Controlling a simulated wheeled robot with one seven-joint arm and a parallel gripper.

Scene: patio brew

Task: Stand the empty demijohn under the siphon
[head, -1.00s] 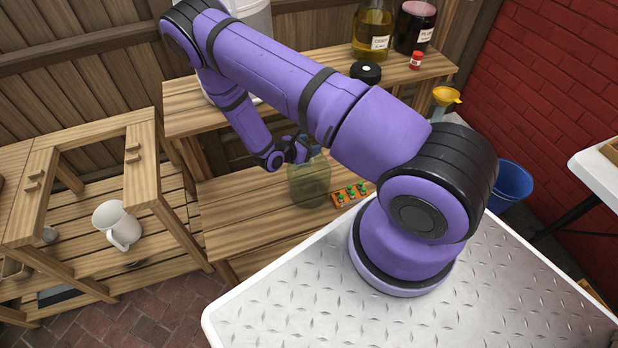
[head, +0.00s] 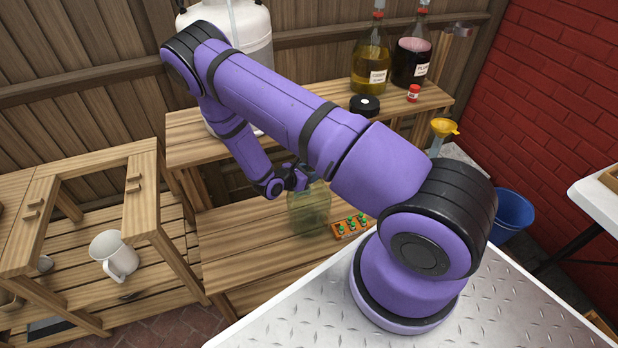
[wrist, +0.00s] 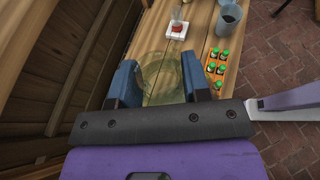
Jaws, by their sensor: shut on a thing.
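The empty demijohn (head: 309,211) is clear greenish glass and upright at the lower bench shelf, left of an orange crate. I cannot tell if its base touches the boards. My gripper (head: 299,178) is at its top, and the jaws are shut on it. In the wrist view the two blue fingers of my gripper (wrist: 160,85) are on either side, with the demijohn's glass (wrist: 160,62) between and beyond them. A large white vessel (head: 255,35) stands on the upper shelf, partly behind my arm. A thin pale tube (head: 231,22) runs down its front; its lower end is hidden.
The orange crate (head: 350,226) of small green-topped bottles is close to the demijohn's right. Filled amber (head: 369,65) and dark red (head: 411,62) demijohns stand on the upper shelf. The lower shelf's left part (head: 240,240) is clear.

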